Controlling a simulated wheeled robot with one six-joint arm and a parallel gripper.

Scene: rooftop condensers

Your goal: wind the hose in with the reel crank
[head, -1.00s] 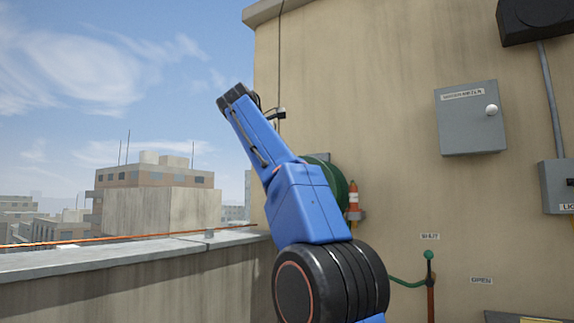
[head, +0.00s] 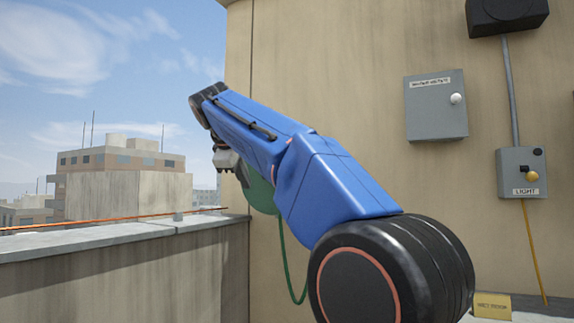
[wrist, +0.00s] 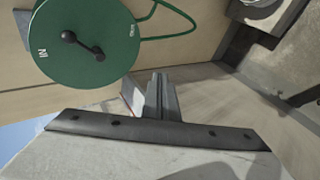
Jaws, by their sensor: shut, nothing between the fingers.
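The green hose reel (wrist: 85,75) shows at the upper left of the wrist view. Its black crank (wrist: 84,46) has a round knob at each end and lies across the reel face, near an "IN" mark. In the head view the reel (head: 262,196) is mostly hidden behind my blue arm. The green hose (head: 285,255) hangs below it in a loop; part of it shows in the wrist view (wrist: 172,36).
The beige wall carries a grey cabinet (head: 436,110) with a white knob and a light switch box (head: 521,173) with a yellow cable. A low yellow sign (head: 492,306) is at lower right. A concrete parapet (head: 120,265) runs along the left.

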